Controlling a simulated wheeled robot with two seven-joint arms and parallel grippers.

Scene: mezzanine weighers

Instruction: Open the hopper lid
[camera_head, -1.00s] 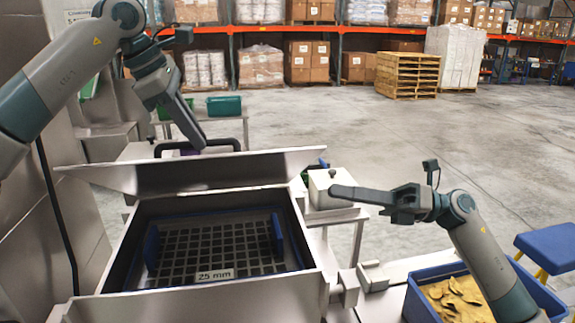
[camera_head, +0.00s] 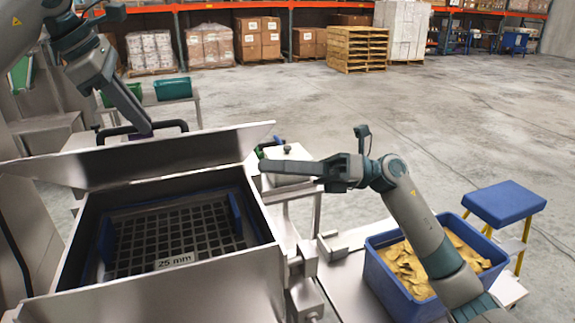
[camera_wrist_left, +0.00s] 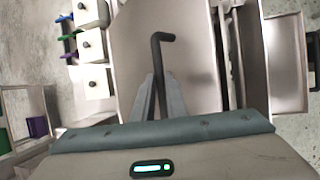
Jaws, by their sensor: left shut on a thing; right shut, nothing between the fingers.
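The hopper lid (camera_head: 165,155) is a flat steel panel, raised and tilted up at the back of the open steel hopper (camera_head: 190,300). A dark grate (camera_head: 175,232) with a "25 mm" label shows inside. My left gripper (camera_head: 148,130) reaches down behind the lid's upper edge, at the black bar handle (camera_head: 172,125). In the left wrist view its fingers (camera_wrist_left: 160,100) are closed around the handle (camera_wrist_left: 158,60), which stands off the lid's outer face (camera_wrist_left: 190,55). My right gripper (camera_head: 264,166) is shut and empty, to the right of the lid.
A blue bin (camera_head: 385,285) of yellowish pieces stands at right, below my right arm, with a blue-topped step stool (camera_head: 505,203) beyond. White lidded boxes (camera_head: 288,155) sit behind my right gripper. Open concrete floor lies behind; shelving and wooden pallets (camera_head: 358,50) are far off.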

